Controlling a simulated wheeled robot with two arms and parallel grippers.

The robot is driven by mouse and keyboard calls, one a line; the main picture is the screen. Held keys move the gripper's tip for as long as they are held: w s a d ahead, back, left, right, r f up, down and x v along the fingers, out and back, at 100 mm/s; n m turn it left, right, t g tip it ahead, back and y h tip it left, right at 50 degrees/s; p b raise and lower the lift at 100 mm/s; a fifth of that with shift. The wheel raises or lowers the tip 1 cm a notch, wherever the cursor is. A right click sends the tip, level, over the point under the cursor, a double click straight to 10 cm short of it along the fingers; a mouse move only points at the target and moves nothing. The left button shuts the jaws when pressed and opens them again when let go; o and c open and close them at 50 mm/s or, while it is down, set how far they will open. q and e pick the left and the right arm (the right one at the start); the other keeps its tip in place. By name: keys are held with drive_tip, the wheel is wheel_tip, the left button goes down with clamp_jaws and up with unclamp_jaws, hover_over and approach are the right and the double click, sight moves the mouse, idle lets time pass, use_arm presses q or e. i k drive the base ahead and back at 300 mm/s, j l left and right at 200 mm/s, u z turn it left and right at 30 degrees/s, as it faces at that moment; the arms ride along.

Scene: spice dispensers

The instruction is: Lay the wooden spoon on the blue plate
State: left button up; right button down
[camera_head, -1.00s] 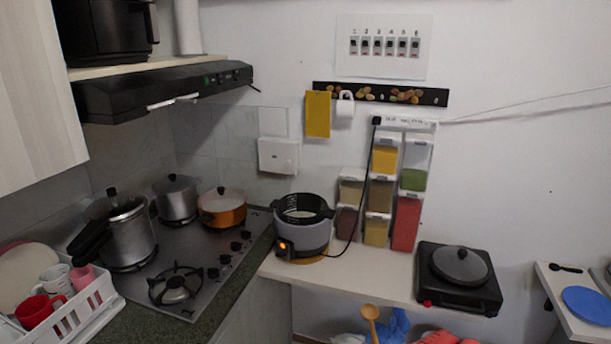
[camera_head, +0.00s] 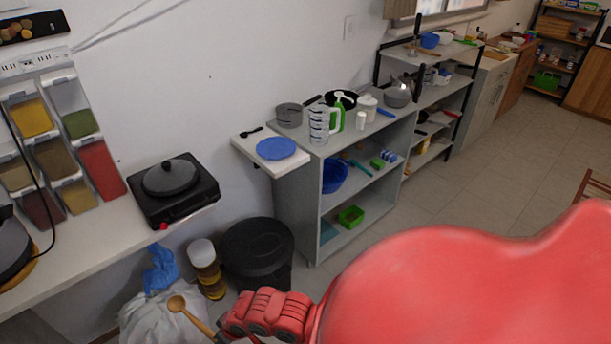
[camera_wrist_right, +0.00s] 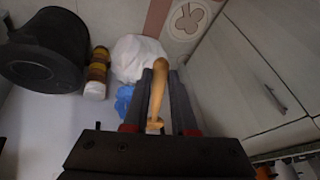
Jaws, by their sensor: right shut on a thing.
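The wooden spoon (camera_head: 178,303) is low at the bottom of the head view, bowl up and handle running down to the right. My right gripper (camera_wrist_right: 159,76) is shut on it in the right wrist view, its grey fingers on either side of the spoon (camera_wrist_right: 160,80). In the head view the fingers are hidden, and my red right arm (camera_head: 450,280) fills the lower right. The blue plate (camera_head: 276,148) lies flat and empty on a small white shelf (camera_head: 260,165), well above and to the right of the spoon. My left gripper is not in view.
A black spoon (camera_head: 251,132) lies beside the plate. A grey shelf unit (camera_head: 300,205) with cups and pots stands right of it. A hot plate with a lidded pan (camera_head: 173,183) is on the left counter. A black bin (camera_head: 258,255) and jars (camera_head: 205,265) stand below.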

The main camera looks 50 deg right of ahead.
sight(280, 150)
drive_tip(key=i+l+z, duration=0.1)
drive_tip(key=l+z, duration=0.2)
drive_tip(key=i+l+z, duration=0.3)
drive_tip(key=l, duration=0.15)
drive_tip(key=l+z, duration=0.35)
drive_tip(key=i+j, duration=0.05)
